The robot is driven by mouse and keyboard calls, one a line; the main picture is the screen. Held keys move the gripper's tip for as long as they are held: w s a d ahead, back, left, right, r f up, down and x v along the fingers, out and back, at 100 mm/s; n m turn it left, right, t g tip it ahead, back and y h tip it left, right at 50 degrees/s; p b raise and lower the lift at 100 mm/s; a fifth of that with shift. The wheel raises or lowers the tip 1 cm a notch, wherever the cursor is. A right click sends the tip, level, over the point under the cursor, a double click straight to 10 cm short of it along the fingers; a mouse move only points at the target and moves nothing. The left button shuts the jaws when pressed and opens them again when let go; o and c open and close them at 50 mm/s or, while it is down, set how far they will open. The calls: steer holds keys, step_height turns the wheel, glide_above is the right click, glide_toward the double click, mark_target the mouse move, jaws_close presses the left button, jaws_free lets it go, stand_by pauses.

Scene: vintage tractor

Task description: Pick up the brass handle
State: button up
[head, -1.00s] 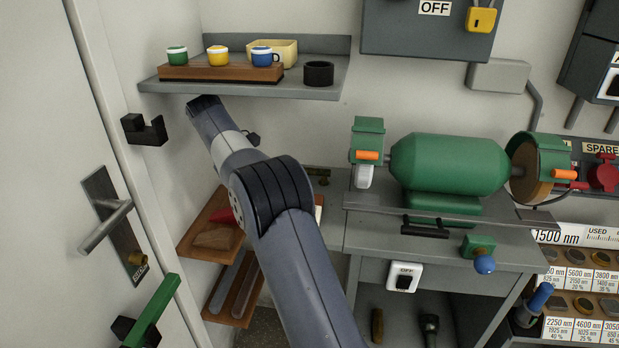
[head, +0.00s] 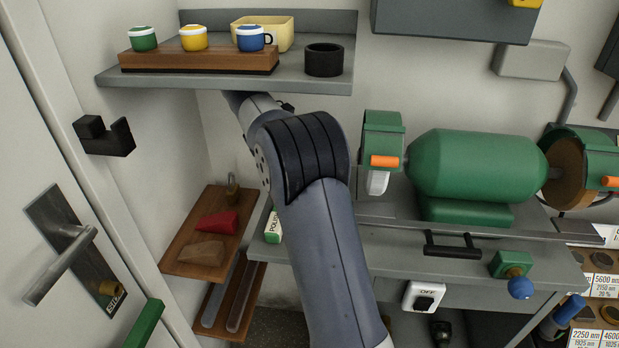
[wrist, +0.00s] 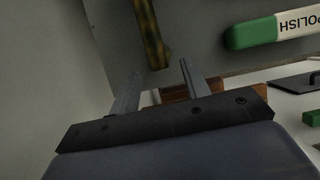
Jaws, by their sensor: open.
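A long, tarnished brass piece (wrist: 147,32), which looks like the brass handle, lies on the grey surface at the top of the wrist view. Its near end is close to the space between the fingertips of my gripper (wrist: 161,68). My gripper is open, with no object held between its fingers. I cannot tell how high the fingers are above the surface. In the head view my own arm hides the gripper and the brass piece.
A green and white POLISH block (wrist: 275,31) lies right of the brass piece; it also shows in the head view (head: 273,226). A wooden shelf (head: 176,261) holds a red block (head: 217,223). The cup shelf (head: 310,78) hangs above my arm. The green grinder (head: 470,165) stands right.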

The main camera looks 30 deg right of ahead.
steer(key=shift+s+d, duration=0.35)
steer(key=shift+d, duration=0.15)
steer(key=s+d, duration=0.1)
steer(key=d, duration=0.1)
steer(key=shift+s+d+b, duration=0.3)
steer(key=shift+s+b, duration=0.05)
steer(key=x, duration=0.2)
steer(key=shift+s+d+f+b, duration=0.1)
steer(key=shift+f+b, duration=0.1)
steer(key=shift+b, duration=0.2)
steer(key=shift+d+f, duration=0.1)
steer(key=shift+f, duration=0.15)
jaws_close()
